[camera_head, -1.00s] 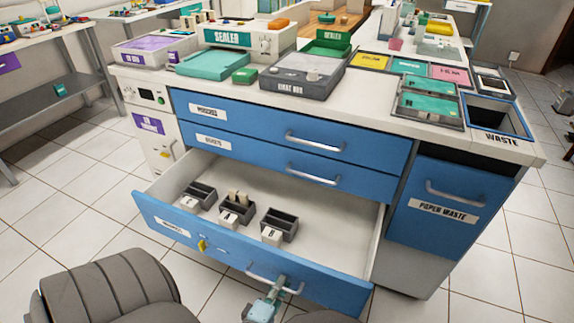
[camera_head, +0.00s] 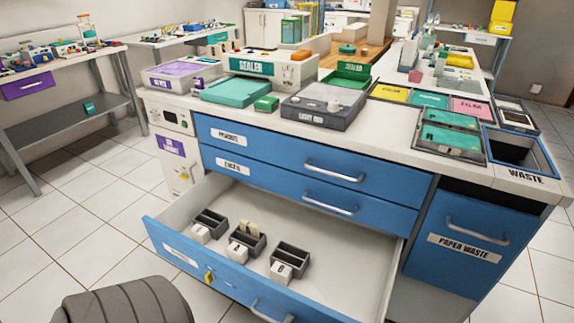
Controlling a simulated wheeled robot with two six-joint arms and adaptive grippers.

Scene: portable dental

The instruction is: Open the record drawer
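The record drawer (camera_head: 345,291) is the lowest of the blue-fronted drawers in the counter. It stands pulled well out, and its white inside shows. Its blue front carries a white label too small to read, a yellow tag (camera_head: 209,276) and a metal handle (camera_head: 270,311) cut by the bottom edge of the view. Inside stand three small dark boxes with white lettered fronts: a left one (camera_head: 211,219), a middle one (camera_head: 248,237) holding pale pieces, and a right one (camera_head: 291,257). Neither gripper shows in the view.
Two shut blue drawers, an upper one (camera_head: 270,150) and a lower one (camera_head: 265,178), sit above. A shut paper waste front (camera_head: 462,240) is on the right. The counter top holds a sealer (camera_head: 270,68), a light box (camera_head: 325,104) and trays. Tiled floor is clear at the left.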

